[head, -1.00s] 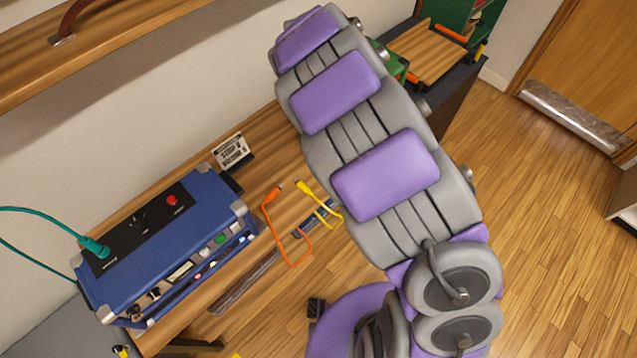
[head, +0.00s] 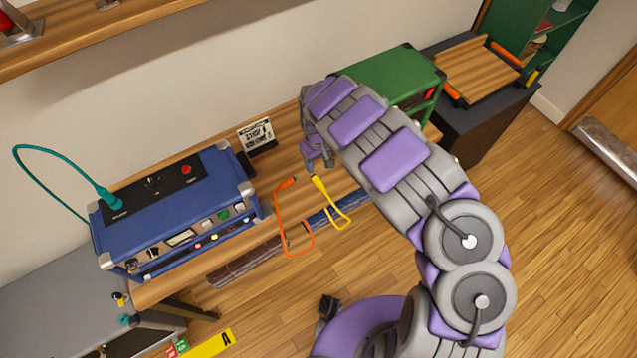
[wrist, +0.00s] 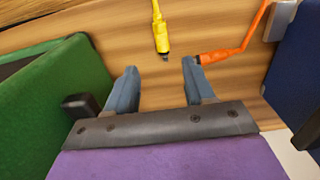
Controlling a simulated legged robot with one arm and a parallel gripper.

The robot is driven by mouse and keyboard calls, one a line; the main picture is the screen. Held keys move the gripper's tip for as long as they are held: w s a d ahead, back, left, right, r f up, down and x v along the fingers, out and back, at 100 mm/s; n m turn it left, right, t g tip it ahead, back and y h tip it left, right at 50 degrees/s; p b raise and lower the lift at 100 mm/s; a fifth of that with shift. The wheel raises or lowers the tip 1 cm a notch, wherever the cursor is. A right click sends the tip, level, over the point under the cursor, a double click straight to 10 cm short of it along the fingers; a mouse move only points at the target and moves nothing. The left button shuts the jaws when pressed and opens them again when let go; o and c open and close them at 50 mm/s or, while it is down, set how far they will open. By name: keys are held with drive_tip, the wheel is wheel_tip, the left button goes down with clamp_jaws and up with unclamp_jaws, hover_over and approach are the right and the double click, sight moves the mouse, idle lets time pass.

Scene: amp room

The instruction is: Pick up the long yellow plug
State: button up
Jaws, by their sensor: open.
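The yellow plug (head: 318,183) lies on the wooden bench top, with its yellow cable looping over the front edge. An orange plug (head: 287,183) lies just left of it, its cable also hanging over the edge. My gripper (head: 318,160) is just behind the plugs, partly hidden by my arm. In the wrist view my gripper (wrist: 162,82) is open and empty. The yellow plug (wrist: 161,38) points toward the gap between the fingers, just beyond the tips. The orange plug (wrist: 214,57) is close to the right fingertip; whether they touch I cannot tell.
A blue amp (head: 170,205) with a teal cable stands on the bench at left. A green amp (head: 395,75) stands at right, close to my gripper in the wrist view (wrist: 60,110). A small sign (head: 257,135) stands near the wall. Bare bench (head: 285,155) shows between.

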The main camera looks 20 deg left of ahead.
drive_tip(key=b, duration=0.1)
hover_over(318, 181)
drive_tip(key=f, duration=0.4)
drive_tip(key=shift+w+a+f, duration=0.25)
drive_tip(key=shift+a, duration=0.05)
drive_tip(key=shift+a+f, duration=0.3)
drive_tip(key=shift+f, duration=0.1)
drive_tip(key=f, duration=0.1)
drive_tip(key=f+b, duration=0.1)
drive_tip(key=f, duration=0.1)
drive_tip(key=d+f+b, duration=0.1)
drive_tip(key=f, duration=0.1)
drive_tip(key=shift+s+d, duration=0.1)
drive_tip(key=shift+s, duration=0.15)
drive_tip(key=shift+a, duration=0.25)
drive_tip(key=shift+c, duration=1.2)
drive_tip(key=shift+d, duration=0.15)
clamp_jaws()
